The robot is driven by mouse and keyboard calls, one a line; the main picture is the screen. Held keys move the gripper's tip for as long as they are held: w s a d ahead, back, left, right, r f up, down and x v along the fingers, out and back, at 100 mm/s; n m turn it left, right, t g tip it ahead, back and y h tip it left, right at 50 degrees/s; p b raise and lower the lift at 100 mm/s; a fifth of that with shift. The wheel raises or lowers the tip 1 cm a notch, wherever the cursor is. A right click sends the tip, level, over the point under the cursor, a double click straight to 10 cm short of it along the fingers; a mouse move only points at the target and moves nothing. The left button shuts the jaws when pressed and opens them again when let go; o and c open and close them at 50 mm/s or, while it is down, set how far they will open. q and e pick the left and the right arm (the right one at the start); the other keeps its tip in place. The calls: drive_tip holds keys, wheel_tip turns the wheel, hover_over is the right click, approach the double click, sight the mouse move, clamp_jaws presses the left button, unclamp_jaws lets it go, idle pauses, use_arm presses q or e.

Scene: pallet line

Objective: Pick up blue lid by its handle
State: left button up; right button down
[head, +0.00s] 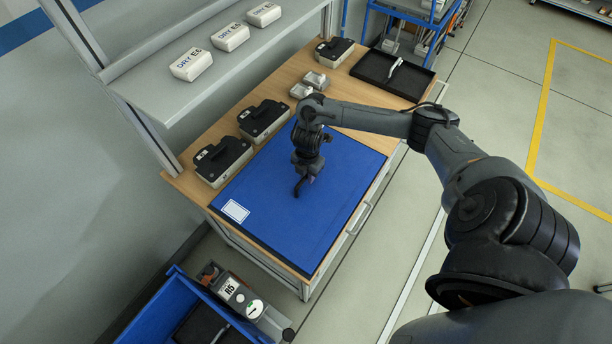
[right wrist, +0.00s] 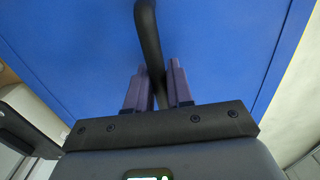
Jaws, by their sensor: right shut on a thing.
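The blue lid (head: 275,215) is a large flat rectangle with a white label near its lower left corner, over the wooden workbench (head: 180,186). Its black curved handle (head: 299,189) stands near the middle. My right gripper (head: 303,178) reaches down to it from above. In the right wrist view, the handle (right wrist: 148,35) passes between the fingers of my right gripper (right wrist: 157,85), which is shut on it. The blue surface (right wrist: 220,50) fills most of that view. I cannot tell whether the lid is raised off the bench. My left gripper is not in view.
Black-topped cases (head: 222,161) line the bench's wall side. A black tray (head: 393,74) lies at the far end. A shelf (head: 285,30) with white packs hangs above. A blue bin (head: 180,290) and a device marked R5 (head: 237,296) stand below. Open floor lies right.

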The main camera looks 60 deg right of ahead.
drive_tip(key=shift+w+r, duration=0.1)
drive_tip(key=shift+r, duration=0.15)
